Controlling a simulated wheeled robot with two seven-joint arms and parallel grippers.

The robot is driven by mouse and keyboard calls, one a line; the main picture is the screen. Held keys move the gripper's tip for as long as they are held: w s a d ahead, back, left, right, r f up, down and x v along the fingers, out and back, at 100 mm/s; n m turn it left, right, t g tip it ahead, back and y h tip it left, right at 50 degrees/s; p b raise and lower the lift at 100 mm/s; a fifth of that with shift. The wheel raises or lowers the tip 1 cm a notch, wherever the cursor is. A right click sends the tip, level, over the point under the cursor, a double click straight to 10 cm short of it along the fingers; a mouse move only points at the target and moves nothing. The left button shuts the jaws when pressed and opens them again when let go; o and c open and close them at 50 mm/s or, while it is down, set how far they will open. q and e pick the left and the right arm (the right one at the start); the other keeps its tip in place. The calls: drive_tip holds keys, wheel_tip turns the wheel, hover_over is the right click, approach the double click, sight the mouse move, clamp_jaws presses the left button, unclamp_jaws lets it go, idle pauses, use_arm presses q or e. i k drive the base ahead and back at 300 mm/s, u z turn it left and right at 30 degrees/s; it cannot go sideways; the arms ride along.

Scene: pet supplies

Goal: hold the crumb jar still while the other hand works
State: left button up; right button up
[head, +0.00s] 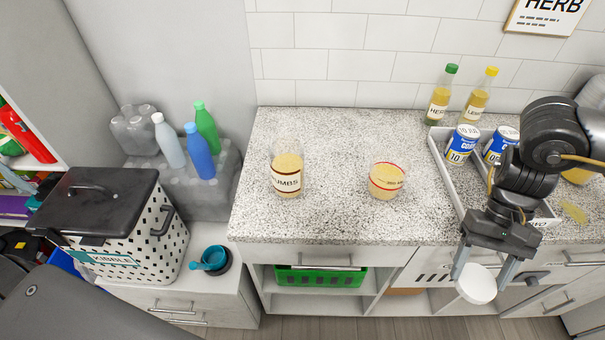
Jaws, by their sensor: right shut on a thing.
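The crumb jar (287,173) is a clear glass with tan crumbs and a label on which "UMBS" can be read. It stands upright on the left part of the speckled counter (335,220), and no gripper touches it. My right gripper (481,279) points down in front of the counter's front edge at the right. Its fingers are shut on a small white round thing (478,287), perhaps a lid or cup. My left gripper is not in view.
A wider glass (387,180) with a red line and tan contents stands right of the jar. A pale tray (445,181) holds blue-and-white cans; two bottles stand behind. A kibble bin (112,215) and teal scoop (211,260) are at left. The counter between the glasses is clear.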

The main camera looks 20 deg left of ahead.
sight(286, 153)
drive_tip(key=k, duration=1)
drive_tip(key=z, duration=1.4)
drive_tip(key=i, duration=1.05)
drive_tip(key=u, duration=2.55)
